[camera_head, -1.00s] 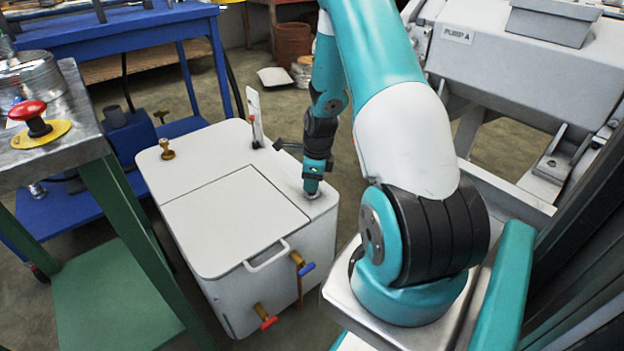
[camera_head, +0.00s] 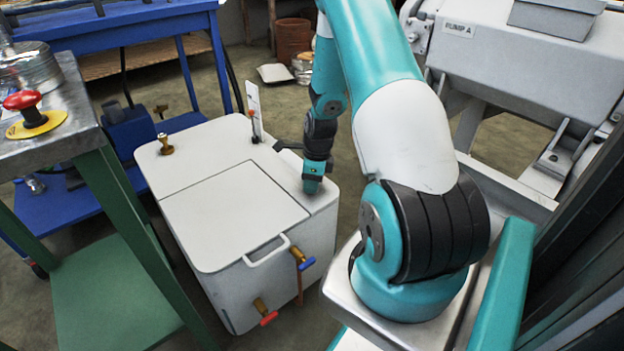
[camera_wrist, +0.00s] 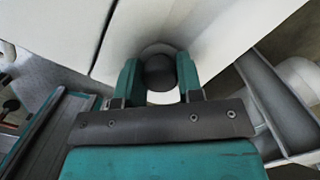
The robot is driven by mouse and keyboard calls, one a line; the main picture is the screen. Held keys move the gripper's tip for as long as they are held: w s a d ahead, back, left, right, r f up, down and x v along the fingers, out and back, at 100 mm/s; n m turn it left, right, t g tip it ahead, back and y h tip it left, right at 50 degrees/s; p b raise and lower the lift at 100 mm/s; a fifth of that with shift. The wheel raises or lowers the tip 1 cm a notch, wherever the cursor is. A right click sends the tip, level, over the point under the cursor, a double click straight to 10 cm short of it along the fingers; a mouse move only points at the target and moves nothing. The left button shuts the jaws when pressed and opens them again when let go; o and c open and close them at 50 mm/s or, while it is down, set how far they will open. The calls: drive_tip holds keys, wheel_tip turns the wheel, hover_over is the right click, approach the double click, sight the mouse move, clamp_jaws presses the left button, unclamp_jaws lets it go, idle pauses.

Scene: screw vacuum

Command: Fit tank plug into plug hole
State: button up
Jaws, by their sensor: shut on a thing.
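The white tank (camera_head: 235,215) stands on the floor with its lid panel shut. My gripper (camera_head: 312,187) points down at the right side of the tank's top, right beside the lid panel. In the wrist view, my gripper (camera_wrist: 160,82) is shut on a dark, round-topped plug (camera_wrist: 160,72) between its two teal fingers. A pale ring shows partly around the plug, against the white tank top. The plug hole is hidden under the plug and fingers, and I cannot tell how deep the plug sits.
A brass fitting (camera_head: 165,144) and an upright gauge (camera_head: 255,115) stand on the tank top. A handle (camera_head: 268,252), a blue-handled valve (camera_head: 302,260) and a red-handled valve (camera_head: 265,312) are on its front. A green-legged bench (camera_head: 75,135) is at left; the pump A housing (camera_head: 520,75) is at right.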

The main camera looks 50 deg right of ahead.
drive_tip(key=shift+f, duration=0.25)
drive_tip(key=o, duration=1)
drive_tip(key=r+p, duration=0.2)
drive_tip(key=r, duration=0.3)
drive_tip(key=s+r+p, duration=0.1)
drive_tip(key=r+p, duration=0.1)
drive_tip(key=r, duration=0.4)
drive_tip(key=d+r+p, duration=0.1)
drive_tip(key=r+p, duration=0.1)
drive_tip(key=r, duration=0.4)
drive_tip(key=shift+s+r, duration=0.15)
drive_tip(key=shift+s, duration=0.25)
